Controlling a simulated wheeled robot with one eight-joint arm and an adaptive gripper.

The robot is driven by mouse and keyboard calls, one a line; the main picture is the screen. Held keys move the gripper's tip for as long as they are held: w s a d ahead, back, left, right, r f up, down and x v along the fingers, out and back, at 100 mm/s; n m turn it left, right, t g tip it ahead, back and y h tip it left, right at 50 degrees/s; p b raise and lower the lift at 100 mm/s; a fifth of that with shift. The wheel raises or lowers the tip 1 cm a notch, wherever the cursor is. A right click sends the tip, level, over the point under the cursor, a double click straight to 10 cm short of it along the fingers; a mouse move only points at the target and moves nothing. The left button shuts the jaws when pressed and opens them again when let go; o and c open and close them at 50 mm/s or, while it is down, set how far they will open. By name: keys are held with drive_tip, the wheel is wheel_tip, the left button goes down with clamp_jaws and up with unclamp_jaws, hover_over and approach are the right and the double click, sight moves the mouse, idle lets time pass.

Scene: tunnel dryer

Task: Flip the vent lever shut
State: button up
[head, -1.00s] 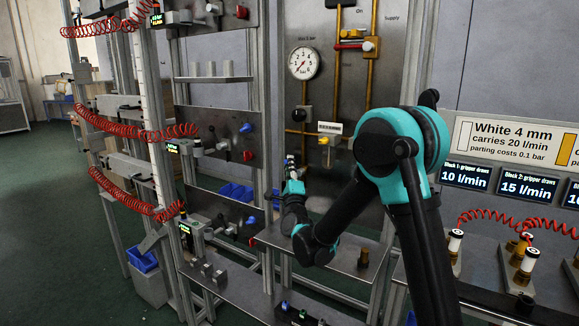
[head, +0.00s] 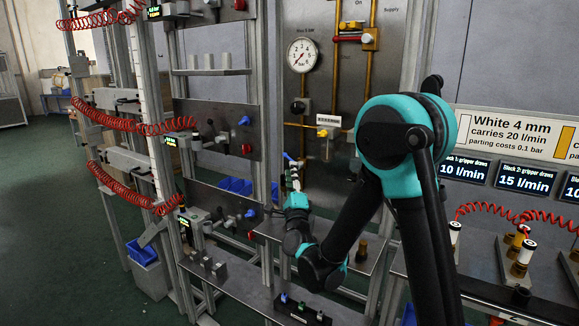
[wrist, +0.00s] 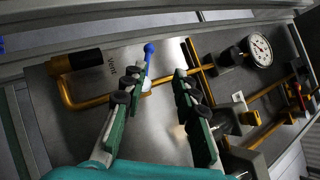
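The vent lever (wrist: 149,52) has a blue handle and stands beside the "Vent" label on the steel panel (wrist: 172,115) in the wrist view. In the head view its blue tip (head: 287,156) shows just above my gripper (head: 292,177). In the wrist view my gripper (wrist: 156,84) is open and empty, with its dark-padded green fingers spread. The blue handle lies between and beyond the fingertips, nearer the left finger. Whether the left finger touches it I cannot tell. The lever's base is partly hidden by the left finger.
A brass pipe (wrist: 70,98) with a black-ended fitting (wrist: 76,62) runs left of the lever. A pressure gauge (wrist: 260,48) and a red-handled valve (head: 348,38) are on the same panel. A steel shelf (head: 340,250) juts out below. Red coiled hoses (head: 130,125) hang left.

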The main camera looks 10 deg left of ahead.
drive_tip(key=s+d, duration=0.2)
drive_tip(key=s, duration=0.5)
drive_tip(key=shift+s+d, duration=0.2)
drive_tip(key=shift+c, duration=0.5)
